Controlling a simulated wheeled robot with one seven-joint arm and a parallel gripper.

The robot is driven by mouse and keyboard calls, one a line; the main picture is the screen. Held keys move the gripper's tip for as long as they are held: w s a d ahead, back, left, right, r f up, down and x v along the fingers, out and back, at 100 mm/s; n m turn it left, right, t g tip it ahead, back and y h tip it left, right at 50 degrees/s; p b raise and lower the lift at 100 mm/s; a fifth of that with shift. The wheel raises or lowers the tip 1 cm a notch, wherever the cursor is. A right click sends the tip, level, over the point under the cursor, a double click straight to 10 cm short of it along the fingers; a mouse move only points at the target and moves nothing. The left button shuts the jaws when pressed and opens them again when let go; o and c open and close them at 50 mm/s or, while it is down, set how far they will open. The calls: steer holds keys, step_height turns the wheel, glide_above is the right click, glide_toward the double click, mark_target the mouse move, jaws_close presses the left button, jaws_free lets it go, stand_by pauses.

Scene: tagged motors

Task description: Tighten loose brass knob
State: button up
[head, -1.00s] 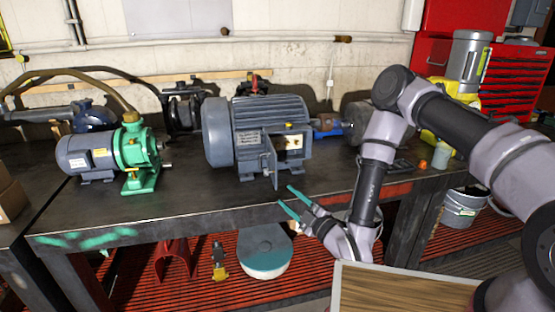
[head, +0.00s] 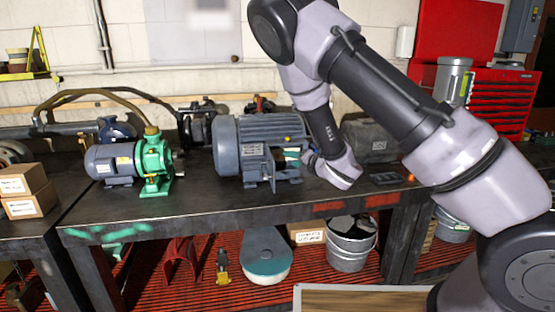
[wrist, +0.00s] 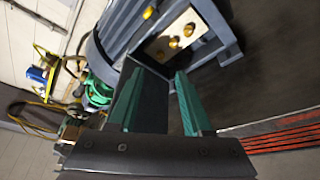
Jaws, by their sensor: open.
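The large grey-blue motor (head: 228,150) stands on the workbench in the head view. Its open terminal box, with a pale plate (wrist: 188,22), shows in the wrist view. Several brass knobs sit on or by it, including a middle knob (wrist: 173,42), one to its upper right (wrist: 188,30) and one to its lower left (wrist: 160,55). I cannot tell which is loose. My gripper (wrist: 160,80) is open and empty, its green fingers apart, tips just short of the box. In the head view its teal tips (head: 292,155) show at the motor's right side; my arm hides the knobs.
A green pump with a grey motor (head: 155,160) stands left on the bench (head: 200,208). A dark grey machine part (head: 370,142) is behind my wrist, and a flat dark device (head: 385,179) lies to the right. The bench's front strip is clear.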

mark_target(278, 156)
steer(key=x, duration=0.8)
steer(key=shift+w+a, duration=0.1)
steer(key=shift+w, duration=0.05)
jaws_close()
